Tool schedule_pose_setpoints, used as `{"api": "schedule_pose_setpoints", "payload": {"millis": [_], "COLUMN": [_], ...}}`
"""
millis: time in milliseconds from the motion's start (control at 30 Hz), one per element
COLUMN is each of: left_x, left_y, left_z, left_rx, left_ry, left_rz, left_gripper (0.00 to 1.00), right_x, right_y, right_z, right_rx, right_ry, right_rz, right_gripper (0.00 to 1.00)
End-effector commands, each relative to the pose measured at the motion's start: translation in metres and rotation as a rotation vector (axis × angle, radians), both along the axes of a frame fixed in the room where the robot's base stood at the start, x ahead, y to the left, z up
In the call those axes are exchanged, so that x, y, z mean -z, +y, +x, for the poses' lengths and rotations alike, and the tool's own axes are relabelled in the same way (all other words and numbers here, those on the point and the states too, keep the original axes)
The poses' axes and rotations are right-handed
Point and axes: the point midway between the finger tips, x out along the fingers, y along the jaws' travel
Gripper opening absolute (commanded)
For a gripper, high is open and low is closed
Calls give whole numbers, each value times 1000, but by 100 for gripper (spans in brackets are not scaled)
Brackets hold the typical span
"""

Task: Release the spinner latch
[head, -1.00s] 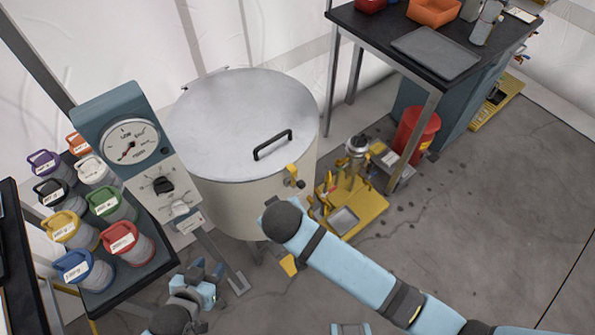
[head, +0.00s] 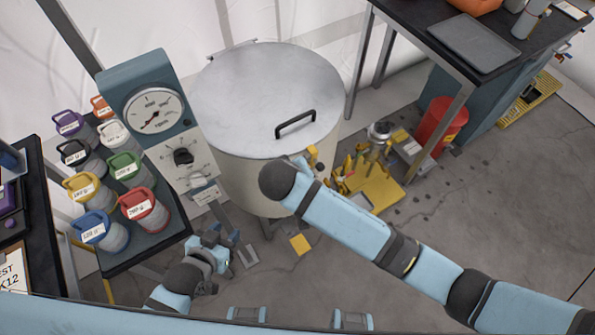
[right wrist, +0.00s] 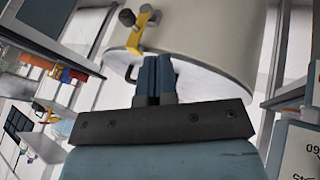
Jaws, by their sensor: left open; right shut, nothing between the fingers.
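The spinner latch (head: 313,157) is a yellow clasp at the front rim of a large cream drum (head: 232,177), partly hidden by my right arm in the head view. The right wrist view shows its yellow hook and brass knob (right wrist: 140,20) at the lid edge. The drum's grey lid (head: 255,90) lies on top. My right gripper (right wrist: 155,62) is shut and empty, its tips just beside the latch in that view; I cannot tell whether they touch the drum. My left gripper (head: 230,240) is open and empty, low in front of the drum, away from the latch.
A gauge panel (head: 155,110) stands left of the drum, beside a rack of coloured-lid jars (head: 140,208). A yellow tool stand (head: 375,190) and a red bin (head: 440,125) are to the right, near a dark table (head: 415,20). Open floor lies at lower right.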

Motion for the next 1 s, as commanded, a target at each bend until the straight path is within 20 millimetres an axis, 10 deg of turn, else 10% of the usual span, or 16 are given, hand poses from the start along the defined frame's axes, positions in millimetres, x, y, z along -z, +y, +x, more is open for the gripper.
{"api": "schedule_pose_setpoints", "payload": {"millis": [300,1000], "left_x": [-7,-13], "left_y": [0,3], "left_z": [2,1], "left_rx": [-2,-7], "left_ry": [-7,-5], "left_rz": [-1,2], "left_gripper": [43,43], "right_x": [57,66], "right_y": [-10,-40], "right_z": [37,57], "right_rx": [0,-1], "right_ry": [0,0], "right_rz": [-2,1], "right_gripper": [0,0]}}
